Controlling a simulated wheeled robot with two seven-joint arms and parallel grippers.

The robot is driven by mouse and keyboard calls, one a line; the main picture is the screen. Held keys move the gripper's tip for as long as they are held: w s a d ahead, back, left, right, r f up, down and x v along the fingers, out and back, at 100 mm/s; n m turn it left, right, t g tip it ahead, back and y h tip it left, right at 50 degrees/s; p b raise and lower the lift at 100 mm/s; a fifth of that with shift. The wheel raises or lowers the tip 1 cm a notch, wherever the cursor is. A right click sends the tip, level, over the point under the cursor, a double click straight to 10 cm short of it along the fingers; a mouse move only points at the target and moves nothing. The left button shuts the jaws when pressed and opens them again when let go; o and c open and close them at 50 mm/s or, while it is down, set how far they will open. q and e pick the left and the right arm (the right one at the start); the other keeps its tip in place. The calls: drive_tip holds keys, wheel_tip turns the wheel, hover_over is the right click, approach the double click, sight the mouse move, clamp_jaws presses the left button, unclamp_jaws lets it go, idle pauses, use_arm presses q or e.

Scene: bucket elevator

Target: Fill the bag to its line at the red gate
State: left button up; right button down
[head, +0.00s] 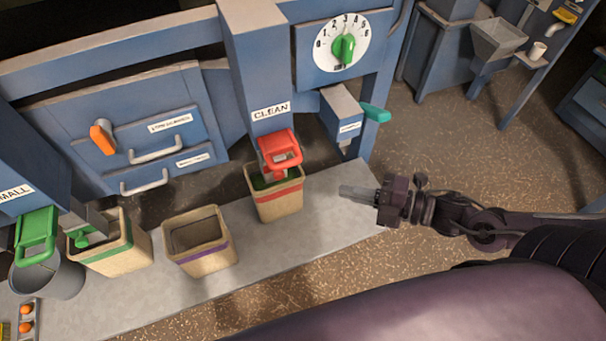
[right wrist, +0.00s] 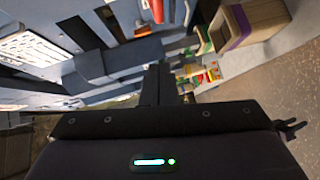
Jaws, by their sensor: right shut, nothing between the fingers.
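The red gate (head: 279,150) is at the bottom of the blue chute labelled CLEAN (head: 262,75). The bag with a red band (head: 279,207) stands upright on the grey ledge right under it. Its inside looks dark green at the top; the gate hides part of the mouth, and I cannot tell the fill level. My right gripper (head: 345,192) is shut and empty, to the right of this bag and apart from it, above the ledge's right end. In the right wrist view the red gate (right wrist: 157,10) shows at the top. My left gripper is not in view.
A dial with a green knob (head: 343,48) and a teal lever (head: 375,113) are above right.

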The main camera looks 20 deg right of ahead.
drive_tip(key=b, duration=0.5)
approach(284, 167)
drive_tip(key=s+a, duration=0.2)
drive_tip(key=shift+w+a+f+b, duration=0.15)
drive_tip(key=shift+w+a, duration=0.25)
drive_tip(key=shift+w, duration=0.55)
drive_tip(key=shift+w+a+f+b, duration=0.15)
drive_tip(key=shift+w+a, duration=0.25)
drive_tip(key=shift+w, duration=0.55)
drive_tip(key=shift+w+a+f+b, duration=0.1)
drive_tip(key=shift+w+a+f, duration=0.25)
drive_tip(key=shift+w, duration=0.6)
drive_tip(key=shift+a+r, duration=0.1)
